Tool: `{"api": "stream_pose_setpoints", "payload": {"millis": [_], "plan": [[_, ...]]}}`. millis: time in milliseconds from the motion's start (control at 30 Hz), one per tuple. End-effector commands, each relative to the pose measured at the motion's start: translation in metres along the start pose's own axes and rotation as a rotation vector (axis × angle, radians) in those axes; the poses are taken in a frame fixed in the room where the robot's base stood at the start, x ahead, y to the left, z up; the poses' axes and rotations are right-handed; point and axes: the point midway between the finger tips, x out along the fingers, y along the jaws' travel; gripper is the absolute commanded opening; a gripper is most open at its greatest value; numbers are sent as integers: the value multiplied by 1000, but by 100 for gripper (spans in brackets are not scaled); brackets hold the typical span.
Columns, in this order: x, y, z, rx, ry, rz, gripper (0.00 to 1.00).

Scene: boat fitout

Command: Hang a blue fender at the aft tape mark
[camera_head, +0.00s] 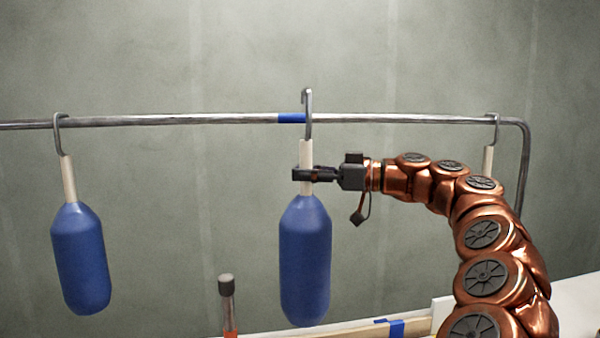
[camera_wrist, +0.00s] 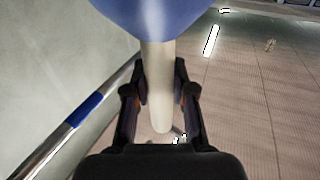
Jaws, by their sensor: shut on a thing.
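My gripper (camera_head: 304,174) is shut on the pale stem (camera_head: 307,152) of a blue fender (camera_head: 305,262), which hangs upright below it. The wrist view shows the stem (camera_wrist: 157,85) between both fingers and the blue body (camera_wrist: 160,12). The fender's grey hook (camera_head: 308,112) rises in front of the rail (camera_head: 200,119), its bend above the rail's top. The hook is at the right end of a blue tape mark (camera_head: 290,118). In the wrist view the tape (camera_wrist: 86,109) and rail lie to the left, apart from the stem.
Another blue fender (camera_head: 81,258) hangs tilted from the rail at left. A third hook (camera_head: 492,128) hangs near the rail's right bend, its lower part behind my arm. A dark-capped orange item (camera_head: 227,302) stands below, near a ledge with blue tape (camera_head: 397,328).

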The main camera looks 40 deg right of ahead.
Motion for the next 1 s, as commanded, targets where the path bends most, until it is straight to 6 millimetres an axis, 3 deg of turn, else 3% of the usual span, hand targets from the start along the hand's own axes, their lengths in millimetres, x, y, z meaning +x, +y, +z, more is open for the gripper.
{"api": "stream_pose_setpoints", "payload": {"millis": [1000], "plan": [[21,50,-4,0,2,1,0]]}}
